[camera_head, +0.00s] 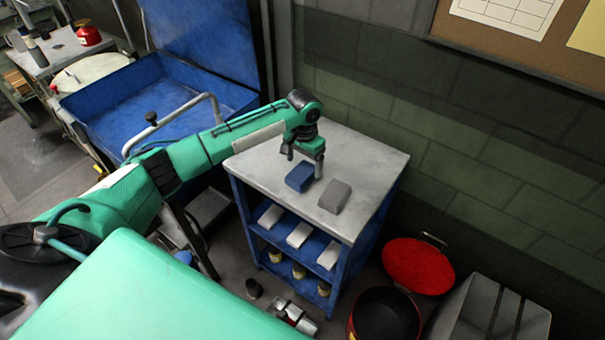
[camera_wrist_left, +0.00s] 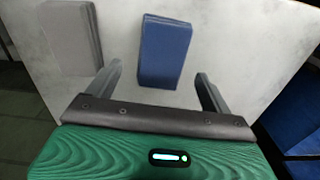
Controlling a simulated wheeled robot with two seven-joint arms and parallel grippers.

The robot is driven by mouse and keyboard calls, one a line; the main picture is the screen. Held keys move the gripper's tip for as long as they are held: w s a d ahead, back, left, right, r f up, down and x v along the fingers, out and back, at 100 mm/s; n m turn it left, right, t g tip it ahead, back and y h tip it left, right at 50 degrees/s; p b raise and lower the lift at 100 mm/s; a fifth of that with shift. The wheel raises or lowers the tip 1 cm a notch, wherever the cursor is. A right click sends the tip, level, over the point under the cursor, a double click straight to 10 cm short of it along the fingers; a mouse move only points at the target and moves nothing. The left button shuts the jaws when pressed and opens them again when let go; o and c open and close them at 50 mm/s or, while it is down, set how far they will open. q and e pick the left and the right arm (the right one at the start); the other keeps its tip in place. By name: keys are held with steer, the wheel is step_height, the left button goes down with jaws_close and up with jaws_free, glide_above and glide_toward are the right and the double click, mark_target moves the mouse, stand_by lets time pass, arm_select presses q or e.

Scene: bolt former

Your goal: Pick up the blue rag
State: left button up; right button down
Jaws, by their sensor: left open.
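The blue rag (camera_head: 300,176) is a folded blue block lying on the grey top of a small blue shelf cart. It also shows in the left wrist view (camera_wrist_left: 164,50), lying ahead of my fingers and roughly between their lines. My left gripper (camera_head: 304,158) is open and empty, above the cart top close to the blue rag. Its two fingers show spread apart in the left wrist view (camera_wrist_left: 158,92). A grey folded rag (camera_head: 335,196) lies beside the blue one, to its right in the head view. My right gripper is not in view.
The cart top (camera_head: 375,158) is otherwise bare. Its shelves hold white blocks (camera_head: 299,235) and small jars. A blue basin (camera_head: 105,100) stands at the left. A red lid (camera_head: 418,266) and a dark bin (camera_head: 385,315) are on the right. A wall is behind.

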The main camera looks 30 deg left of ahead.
mark_target(304, 171)
arm_select(q)
steer(key=shift+f+p, duration=0.3)
steer(key=shift+f, duration=1.5)
steer(key=c, duration=1)
steer(key=shift+c, duration=0.2)
steer(key=shift+r, duration=0.15)
step_height(304, 171, up, 20)
steer(key=b, duration=0.3)
